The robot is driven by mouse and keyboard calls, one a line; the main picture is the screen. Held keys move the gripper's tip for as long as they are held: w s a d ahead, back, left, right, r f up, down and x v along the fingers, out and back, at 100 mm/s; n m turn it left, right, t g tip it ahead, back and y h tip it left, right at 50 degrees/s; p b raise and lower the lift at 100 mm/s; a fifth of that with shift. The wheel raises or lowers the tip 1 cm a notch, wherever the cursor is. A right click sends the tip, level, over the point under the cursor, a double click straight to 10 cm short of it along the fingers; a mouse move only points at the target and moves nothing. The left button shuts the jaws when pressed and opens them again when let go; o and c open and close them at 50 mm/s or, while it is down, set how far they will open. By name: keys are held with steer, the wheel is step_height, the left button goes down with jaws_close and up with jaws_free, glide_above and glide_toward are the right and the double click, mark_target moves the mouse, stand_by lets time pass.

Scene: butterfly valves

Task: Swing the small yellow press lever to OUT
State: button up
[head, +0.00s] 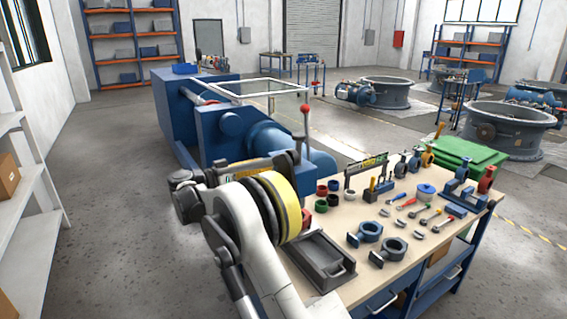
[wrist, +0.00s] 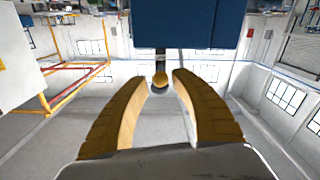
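The stem meets a large blue body (wrist: 188,24) at the top of that view. My gripper (wrist: 164,76) has two yellow-brown ribbed fingers, apart from each other, with the knob in line with the gap at their tips. A gap shows on each side of the knob; I cannot tell how deep it sits between the tips. In the head view I cannot make out the yellow knob, and my arm covers part of the blue machine (head: 230,128).
A workbench (head: 335,235) at the right holds valve parts, several small tools and a grey tray (head: 318,262). A shelf (head: 25,190) stands at the left; the floor between is clear.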

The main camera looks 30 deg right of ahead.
mark_target(285, 160)
steer(key=d+b, duration=0.2)
steer(key=d, duration=0.5)
steer(key=shift+w+d, duration=0.15)
steer(key=shift+d, duration=0.15)
jaws_close()
